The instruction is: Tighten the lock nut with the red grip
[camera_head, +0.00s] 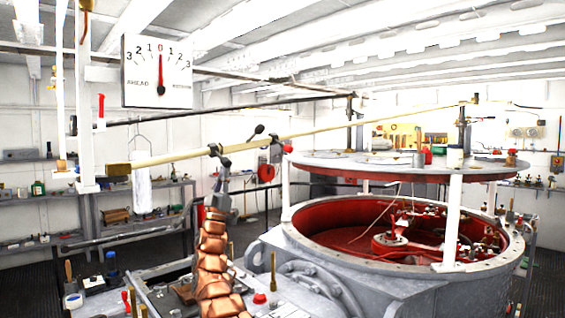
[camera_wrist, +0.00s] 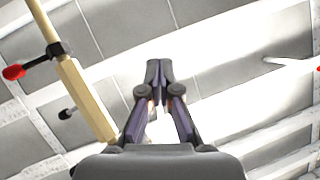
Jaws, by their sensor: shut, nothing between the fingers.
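The red grip (camera_head: 287,148) sits by a dark collar (camera_head: 276,151) on the long pale brass rod (camera_head: 340,125) in the head view. In the wrist view, a red grip (camera_wrist: 14,72) sticks out on a short dark lever from a collar (camera_wrist: 57,48) on the rod (camera_wrist: 85,98). The lock nut itself is too small to make out. My gripper (camera_head: 222,163) is raised near the rod's left part. In the wrist view my gripper (camera_wrist: 158,66) is shut and empty, with the rod and red grip apart from it to the left.
A black ball knob (camera_head: 258,129) stands above the rod. A gauge plate (camera_head: 158,70) hangs at upper left. A round grey housing with a red interior (camera_head: 340,228) fills the right, under a raised round plate (camera_head: 400,172). A cluttered bench (camera_head: 95,285) is at lower left.

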